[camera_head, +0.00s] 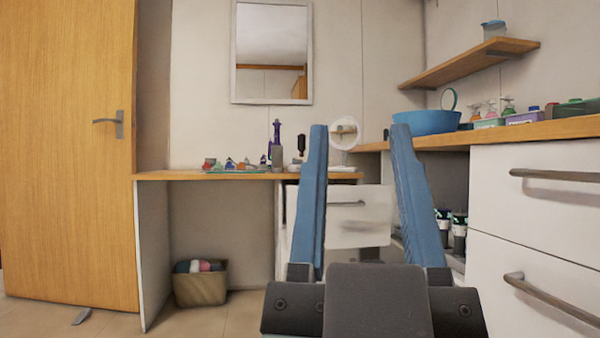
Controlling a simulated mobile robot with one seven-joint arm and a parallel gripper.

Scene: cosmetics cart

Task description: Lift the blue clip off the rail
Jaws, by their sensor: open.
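My gripper (356,130) is in the foreground of the head view. Its two blue fingers stand upright and wide apart, with nothing between them. I cannot make out a blue clip or a rail. Small coloured items (229,165) lie on the far wooden counter, too small to tell apart. My fingers hide part of the counter and the drawer behind them.
A wooden door (65,200) stands at the left. White drawers (535,190) with metal handles are close on the right. A blue basin (427,122) sits on the right counter (510,132). A basket (201,290) is on the floor under the far counter (165,176).

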